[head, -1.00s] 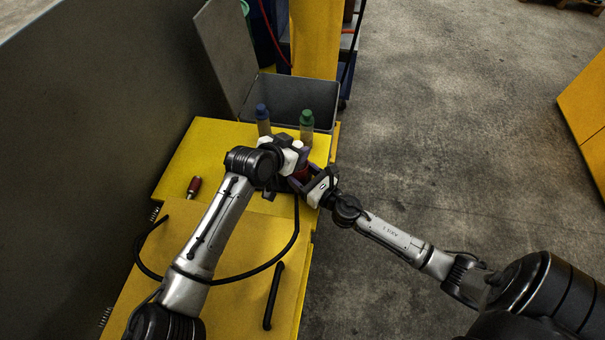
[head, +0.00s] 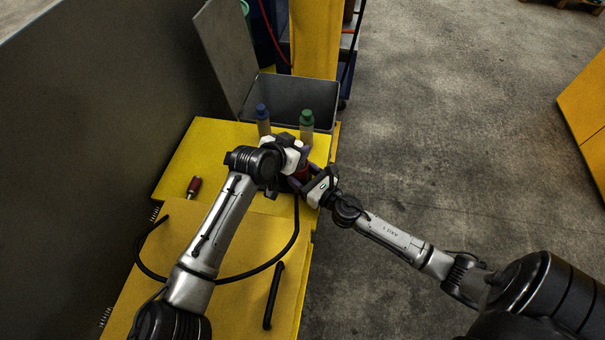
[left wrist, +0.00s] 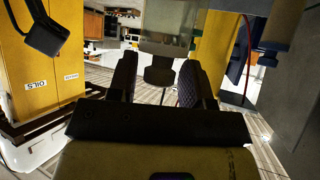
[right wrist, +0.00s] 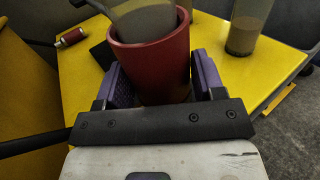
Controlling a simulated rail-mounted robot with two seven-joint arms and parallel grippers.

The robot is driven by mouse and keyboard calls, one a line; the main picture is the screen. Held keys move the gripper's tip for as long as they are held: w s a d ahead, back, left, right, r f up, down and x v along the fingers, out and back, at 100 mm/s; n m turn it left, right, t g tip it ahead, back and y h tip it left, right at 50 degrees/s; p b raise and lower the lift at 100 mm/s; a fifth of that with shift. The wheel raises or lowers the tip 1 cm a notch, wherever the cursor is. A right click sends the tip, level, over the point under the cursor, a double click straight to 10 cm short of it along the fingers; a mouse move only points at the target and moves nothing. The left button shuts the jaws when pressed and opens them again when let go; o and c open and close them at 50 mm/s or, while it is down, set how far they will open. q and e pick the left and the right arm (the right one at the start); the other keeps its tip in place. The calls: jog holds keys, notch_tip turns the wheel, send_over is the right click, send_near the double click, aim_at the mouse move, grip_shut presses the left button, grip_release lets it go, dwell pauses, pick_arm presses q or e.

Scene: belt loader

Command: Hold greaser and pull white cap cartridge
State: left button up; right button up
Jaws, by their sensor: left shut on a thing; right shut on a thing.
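The red greaser (right wrist: 152,62) stands upright in the right wrist view, a dark red cylinder with an open top. My right gripper (right wrist: 155,82) is shut on it, one purple-padded finger on each side. A grey, translucent cartridge (right wrist: 143,20) sits in its mouth; its lower part is hidden inside. In the left wrist view the cartridge body (left wrist: 165,42) is see-through, with a shaded cap (left wrist: 160,74) between the fingers. My left gripper (left wrist: 160,84) is shut on this cap. In the head view the left gripper largely hides the cap, and the greaser (head: 302,173) shows between both grippers.
A blue-capped bottle (head: 263,120) and a green-capped bottle (head: 307,121) stand behind the grippers. A grey bin (head: 290,92) is beyond them. A red-handled tool (head: 194,187) lies left on the yellow top (head: 190,150). A black hose (head: 238,279) loops across the front.

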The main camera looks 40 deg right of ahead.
pick_arm(q)
jog(key=shift+r, duration=0.7)
dwell(0.8)
jog(key=shift+r, duration=3.85)
pick_arm(e)
jog(key=shift+f, duration=0.1)
jog(key=o, duration=1.4)
jog(key=shift+o, duration=0.2)
jog(key=shift+s, duration=0.15)
jog(key=s, duration=1.1)
jog(key=shift+s+d, duration=0.15)
jog(key=shift+s, duration=0.25)
